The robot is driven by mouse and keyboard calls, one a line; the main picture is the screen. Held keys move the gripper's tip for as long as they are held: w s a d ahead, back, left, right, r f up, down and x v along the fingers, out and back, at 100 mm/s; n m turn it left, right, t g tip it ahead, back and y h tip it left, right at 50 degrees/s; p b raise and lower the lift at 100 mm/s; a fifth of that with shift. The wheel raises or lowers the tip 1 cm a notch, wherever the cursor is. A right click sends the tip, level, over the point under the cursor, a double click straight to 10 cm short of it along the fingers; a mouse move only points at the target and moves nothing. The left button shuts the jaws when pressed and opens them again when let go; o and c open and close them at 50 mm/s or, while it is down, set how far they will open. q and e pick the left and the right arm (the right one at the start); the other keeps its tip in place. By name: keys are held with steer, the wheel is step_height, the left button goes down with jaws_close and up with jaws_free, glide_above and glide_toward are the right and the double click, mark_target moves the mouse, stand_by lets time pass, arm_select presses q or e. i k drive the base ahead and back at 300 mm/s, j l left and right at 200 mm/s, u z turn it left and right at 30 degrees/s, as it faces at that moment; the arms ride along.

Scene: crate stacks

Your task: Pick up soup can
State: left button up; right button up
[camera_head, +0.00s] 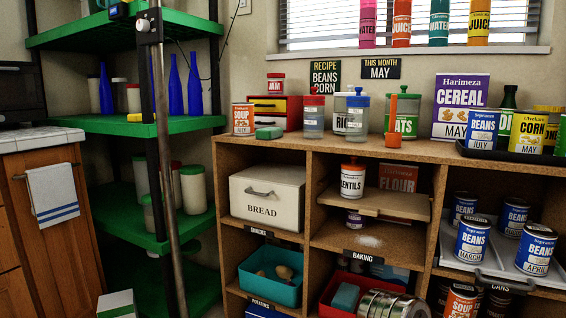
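A soup can (242,119) with a white and orange label stands upright on top of the wooden shelf unit, near its left end. A second soup can (461,301) with a similar label stands low at the right, under the cans compartment's edge, and its lower part is cut off by the frame. Neither of my grippers is in view.
Next to the upper can are a jam jar (275,83) on red and yellow boxes, a green-lidded item (269,133) and jars. Bean cans (473,240) fill the right compartment. A bread box (267,197) sits below. A grey pole crosses the green shelving (190,124).

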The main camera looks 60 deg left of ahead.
mark_target(243, 114)
steer(key=i+j+u, duration=0.1)
steer(key=u, duration=0.25)
steer(key=i+u, duration=0.1)
steer(key=u, duration=0.25)
steer(key=i+j+u, duration=0.1)
steer(key=u, duration=0.25)
steer(key=i, duration=0.05)
